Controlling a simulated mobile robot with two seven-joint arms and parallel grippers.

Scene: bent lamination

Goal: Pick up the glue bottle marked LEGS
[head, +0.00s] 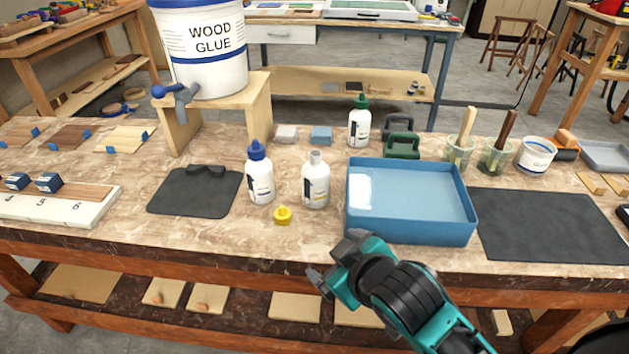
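Three white glue bottles stand upright on the marbled bench. One has a blue cap (260,177). One is uncapped with a pale grey neck (315,182), and a yellow cap (283,215) lies in front of it. One has a green cap (359,125) and stands farther back, behind the blue tray. The labels are too small to read, so I cannot tell which is marked LEGS. My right gripper (335,262) is at the bench's front edge, in front of the tray and apart from all bottles. Its fingers look spread and empty. My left gripper is out of view.
The blue tray (408,233) stands right of the uncapped bottle. Dark mats lie at left (190,197) and right (550,228). A wood glue bucket (205,75) stands on a wooden stand (262,105). Cups with sticks (460,150) stand at back right.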

